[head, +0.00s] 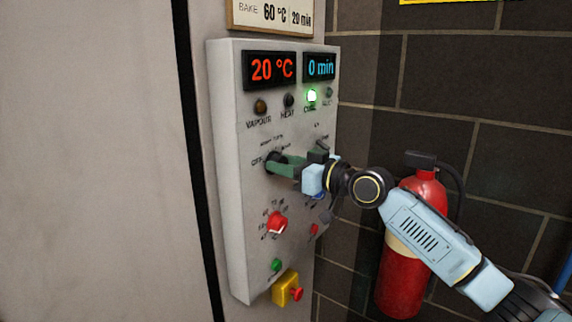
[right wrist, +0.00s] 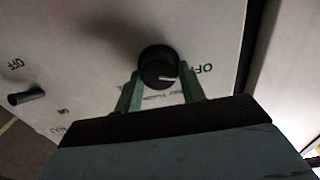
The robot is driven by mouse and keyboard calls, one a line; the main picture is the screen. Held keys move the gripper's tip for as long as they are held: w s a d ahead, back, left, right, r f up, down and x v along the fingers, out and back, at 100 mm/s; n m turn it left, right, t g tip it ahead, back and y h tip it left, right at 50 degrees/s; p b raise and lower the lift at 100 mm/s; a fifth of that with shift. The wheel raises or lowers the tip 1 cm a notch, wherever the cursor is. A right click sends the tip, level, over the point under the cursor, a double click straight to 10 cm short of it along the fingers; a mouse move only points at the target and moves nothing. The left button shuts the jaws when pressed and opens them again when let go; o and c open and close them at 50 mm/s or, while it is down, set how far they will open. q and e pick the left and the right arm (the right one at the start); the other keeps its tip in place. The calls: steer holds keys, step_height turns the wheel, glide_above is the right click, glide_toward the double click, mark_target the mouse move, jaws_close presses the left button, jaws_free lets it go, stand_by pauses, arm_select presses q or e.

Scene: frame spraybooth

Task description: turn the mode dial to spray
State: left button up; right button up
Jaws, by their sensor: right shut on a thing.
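The mode dial (right wrist: 158,68) is a round black knob with a white pointer mark on the control panel. In the head view the dial (head: 273,161) sits at the panel's left, beside the OFF label. In the right wrist view the pointer mark points toward the side where OFF is printed. My right gripper (right wrist: 162,84) has its green fingers on both sides of the dial, shut on it. In the head view the right gripper (head: 279,165) reaches in from the right and partly covers the labels around the dial. My left gripper is not in view.
The grey panel (head: 240,210) carries two displays, several lamps, a red knob (head: 277,223), a green button (head: 276,265) and a yellow-boxed red stop button (head: 286,290). A second black switch (right wrist: 27,97) is near. A fire extinguisher (head: 397,282) stands behind my right arm.

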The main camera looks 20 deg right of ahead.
steer(key=m+p, duration=0.2)
steer(key=m, duration=0.2)
steer(key=shift+r+p, duration=0.1)
steer(key=shift+p, duration=0.3)
steer(key=shift+w+d+m+p, duration=0.1)
steer(key=shift+m+p, duration=1.15)
steer(key=shift+m, duration=1.15)
steer(key=o, duration=1)
steer(key=shift+c, duration=0.2)
steer(key=b+v, duration=0.3)
steer(key=v, duration=1)
steer(key=shift+d, duration=0.15)
